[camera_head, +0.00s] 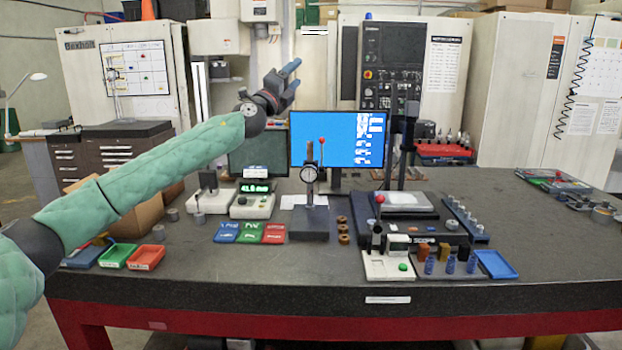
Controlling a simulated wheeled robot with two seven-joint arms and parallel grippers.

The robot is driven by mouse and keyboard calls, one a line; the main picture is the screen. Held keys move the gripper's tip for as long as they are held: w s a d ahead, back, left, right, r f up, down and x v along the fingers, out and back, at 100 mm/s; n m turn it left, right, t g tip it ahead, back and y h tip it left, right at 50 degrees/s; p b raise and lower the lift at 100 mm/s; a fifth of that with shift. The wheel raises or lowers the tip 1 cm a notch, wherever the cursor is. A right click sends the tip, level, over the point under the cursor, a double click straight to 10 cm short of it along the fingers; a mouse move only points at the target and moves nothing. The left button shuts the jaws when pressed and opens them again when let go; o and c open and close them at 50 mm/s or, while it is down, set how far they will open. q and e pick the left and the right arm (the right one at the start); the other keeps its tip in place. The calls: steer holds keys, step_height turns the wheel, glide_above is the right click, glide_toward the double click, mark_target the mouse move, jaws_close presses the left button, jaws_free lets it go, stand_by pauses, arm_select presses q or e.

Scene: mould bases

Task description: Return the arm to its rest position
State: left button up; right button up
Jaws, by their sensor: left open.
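My left arm comes in from the left edge, covered in a green quilted sleeve. It reaches up and to the right over the bench. My left gripper (283,84) is held in the air in front of the machine cabinets, above and left of the blue-lit monitor (338,138). Its fingers are apart and nothing shows between them. It touches nothing that I can see. My right gripper and arm are not in view.
A dark stone bench (190,290) with a red frame spans the front. A dial gauge stand (309,222) stands mid-bench. Red (146,257) and green (117,255) trays sit under the left arm. A scope station (410,238) is right of centre. The bench's right front is clear.

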arm_select(q)
steer(key=s+a+f+n+g+y, duration=0.3)
steer(key=s+f+n+y, duration=0.35)
steer(key=f, duration=1.15)
steer(key=s+a+f+n+g+y, duration=0.25)
steer(key=s+f+n, duration=0.7)
steer(key=f, duration=0.85)
steer(key=s+a+f+n+g+y, duration=0.3)
steer(key=s+f+n+y, duration=0.25)
steer(key=f+n, duration=0.85)
steer(key=s+a+f+m+g, duration=0.1)
steer(key=s+a+f+g, duration=0.1)
steer(key=s+f, duration=1.1)
steer(key=s+a+f+m+g, duration=0.1)
steer(key=s+a+f+g, duration=0.15)
steer(key=s+f, duration=1)
steer(key=s+d+f+n+g, duration=0.1)
steer(key=s+f+g, duration=0.3)
steer(key=s+f, duration=1.4)
steer(key=shift+s+d+g+h, duration=0.3)
steer(key=shift+s+d+h, duration=0.1)
steer(key=shift+s, duration=0.5)
